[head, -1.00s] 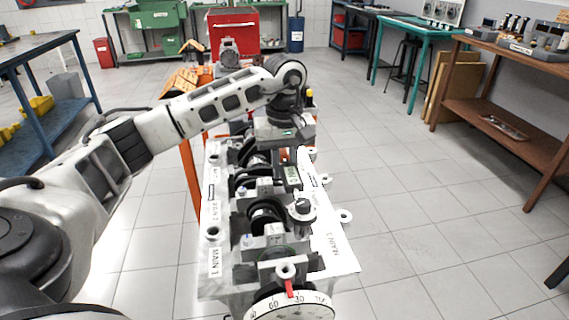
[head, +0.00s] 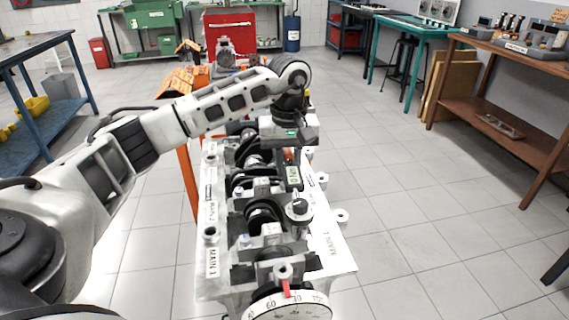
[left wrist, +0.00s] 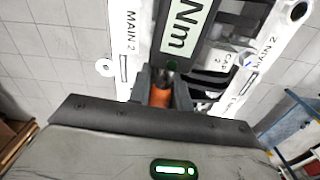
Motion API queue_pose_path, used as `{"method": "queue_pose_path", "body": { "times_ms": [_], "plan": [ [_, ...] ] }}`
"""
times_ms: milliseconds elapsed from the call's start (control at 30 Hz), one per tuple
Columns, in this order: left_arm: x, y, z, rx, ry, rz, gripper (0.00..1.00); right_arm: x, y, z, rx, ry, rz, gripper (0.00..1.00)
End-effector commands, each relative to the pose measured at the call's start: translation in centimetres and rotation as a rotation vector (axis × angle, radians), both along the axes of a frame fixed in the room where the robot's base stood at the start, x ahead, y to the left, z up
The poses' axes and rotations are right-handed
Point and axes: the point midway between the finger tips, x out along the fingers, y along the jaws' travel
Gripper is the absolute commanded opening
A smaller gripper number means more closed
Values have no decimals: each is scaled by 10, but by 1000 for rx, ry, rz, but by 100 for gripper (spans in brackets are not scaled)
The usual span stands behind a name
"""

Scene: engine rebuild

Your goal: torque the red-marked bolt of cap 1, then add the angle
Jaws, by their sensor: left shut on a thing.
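My left gripper (head: 291,148) is shut on the orange handle (left wrist: 160,95) of a torque wrench. The wrench's display (head: 293,173) faces up, and its "Nm" marking (left wrist: 178,30) shows large in the left wrist view. The wrench reaches toward the front of the engine block, and its round head (head: 299,207) stands over the right side of cap 1 (head: 265,241), beside the MAIN 1 label. The socket end and any red mark on the bolt are hidden or too small to tell. My right gripper is out of view.
The engine block (head: 214,285) carries a crankshaft and several caps, with a degree dial (head: 290,308) and red pointer (head: 286,287) at its front. CAP 2 (left wrist: 222,60) lies beside the wrench. A brown shelf (head: 500,55) stands at right; the floor between is clear.

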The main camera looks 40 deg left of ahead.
Motion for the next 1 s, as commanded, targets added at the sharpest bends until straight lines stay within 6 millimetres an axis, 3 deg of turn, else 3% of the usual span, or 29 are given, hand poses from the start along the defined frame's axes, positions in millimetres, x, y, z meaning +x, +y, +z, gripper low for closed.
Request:
{"method": "queue_pose_path", "body": {
  "times_ms": [1000],
  "plan": [
    [11, -13, 1, -2, -2, -106, 0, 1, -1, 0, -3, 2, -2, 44]
  ]
}}
